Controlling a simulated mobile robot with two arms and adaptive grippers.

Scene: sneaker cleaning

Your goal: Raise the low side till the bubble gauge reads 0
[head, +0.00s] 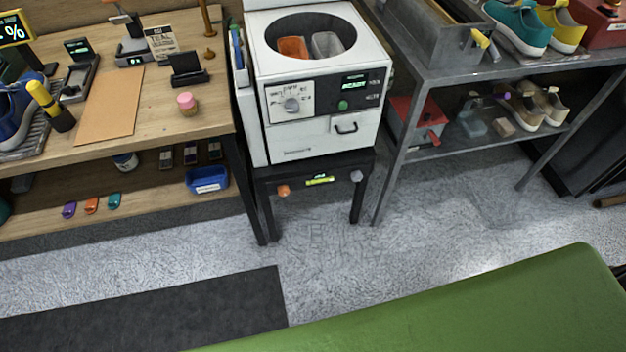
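A white washing machine (325,138) stands on a low black stand (310,163) between a wooden bench and a metal shelf. Its round top opening holds an orange item (293,47) and a grey item (327,44). A small yellow-green bubble gauge (320,180) sits on the stand's front; its bubble and reading are too small to tell. An orange knob (283,191) is left of the gauge and a grey knob (356,176) is right of it. The stand looks slightly tilted in the picture, its left side lower. Neither of my grippers is in view.
The wooden bench (160,100) at left carries small devices, a brown sheet and a shoe. A metal shelf (450,75) at right holds sneakers. The grey floor (340,255) before the stand is clear. A green surface (480,310) fills the lower right.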

